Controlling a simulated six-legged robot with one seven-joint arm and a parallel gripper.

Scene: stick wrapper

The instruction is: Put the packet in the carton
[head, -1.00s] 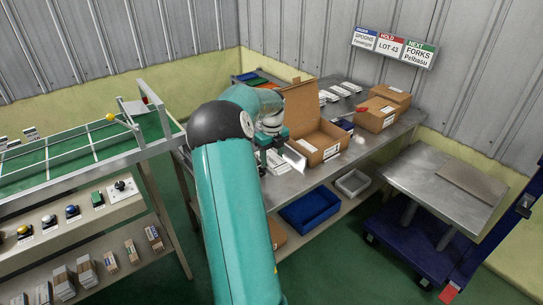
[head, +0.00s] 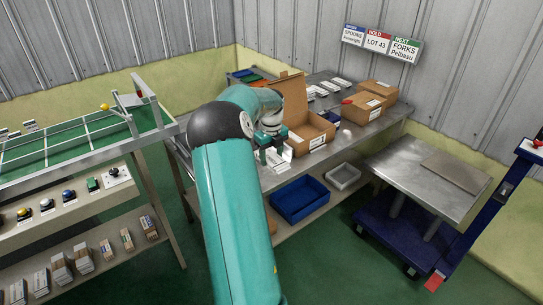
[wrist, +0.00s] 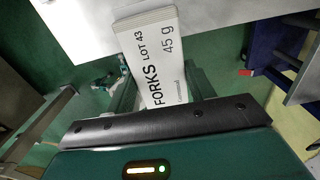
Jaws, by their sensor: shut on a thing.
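My gripper (wrist: 162,92) is shut on a white packet (wrist: 152,50) printed "FORKS LOT 43 45 g", which sticks out from between the fingers in the wrist view. In the head view my gripper (head: 268,150) is near the bench's front edge, with the packet (head: 279,158) showing white beside it. The open brown carton (head: 318,142) stands on the bench just right of and behind my gripper. Its lid is raised at the back left. The packet is outside the carton, and my arm hides part of the gripper. The carton's inside is mostly hidden.
A blue bin (head: 300,200) and a grey bin (head: 343,176) sit below. A cart (head: 425,185) stands right.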

